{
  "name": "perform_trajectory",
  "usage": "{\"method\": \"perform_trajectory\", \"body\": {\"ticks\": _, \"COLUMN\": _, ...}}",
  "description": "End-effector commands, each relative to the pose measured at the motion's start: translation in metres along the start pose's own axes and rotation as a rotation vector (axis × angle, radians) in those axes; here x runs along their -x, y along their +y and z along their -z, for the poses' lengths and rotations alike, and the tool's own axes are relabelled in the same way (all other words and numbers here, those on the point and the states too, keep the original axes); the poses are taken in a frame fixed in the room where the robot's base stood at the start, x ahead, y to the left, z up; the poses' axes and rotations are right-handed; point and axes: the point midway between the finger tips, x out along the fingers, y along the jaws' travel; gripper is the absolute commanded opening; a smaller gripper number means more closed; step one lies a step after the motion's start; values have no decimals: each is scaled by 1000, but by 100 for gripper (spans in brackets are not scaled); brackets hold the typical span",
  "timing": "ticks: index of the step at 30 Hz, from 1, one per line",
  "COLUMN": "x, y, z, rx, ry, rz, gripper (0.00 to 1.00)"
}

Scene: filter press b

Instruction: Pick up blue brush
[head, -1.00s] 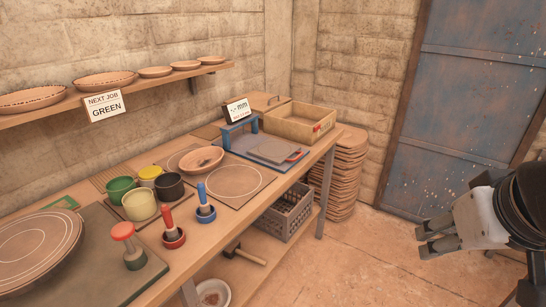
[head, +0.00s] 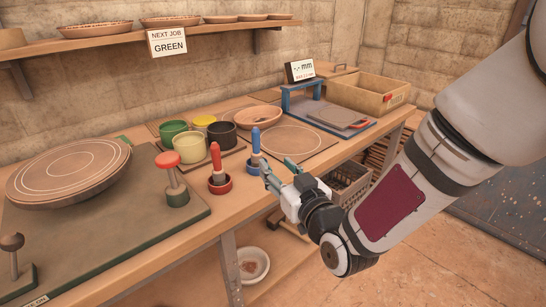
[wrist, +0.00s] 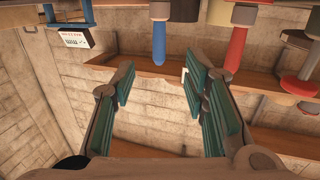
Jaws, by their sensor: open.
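The blue brush (head: 255,141) stands upright in a small blue holder near the front edge of the workbench. In the wrist view, which is upside down, the blue brush (wrist: 158,45) hangs at top centre, in line with the gap between my fingers. My gripper (head: 278,171) is open and empty at the bench's front edge, just right of the brush and its holder. Its fingers (wrist: 158,82) show spread apart in the wrist view, with no contact on the brush visible.
A red brush (head: 215,158) in a red holder stands just left of the blue one. A red-topped stamp (head: 170,172) is further left. Green, cream and black pots (head: 222,135) stand behind. A round-marked board (head: 293,139) lies behind my gripper. A shelf (head: 150,39) runs above.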

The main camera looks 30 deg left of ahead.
Motion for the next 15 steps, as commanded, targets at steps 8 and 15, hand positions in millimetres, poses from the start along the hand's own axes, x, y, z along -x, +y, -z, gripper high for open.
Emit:
{"method": "perform_trajectory", "body": {"ticks": 8, "x": -30, "y": -7, "z": -2, "rx": -13, "ry": 36, "rz": 10, "gripper": 41}}
{"method": "perform_trajectory", "body": {"ticks": 15, "x": -73, "y": -6, "z": -1, "rx": -13, "ry": 34, "rz": 9, "gripper": 41}}
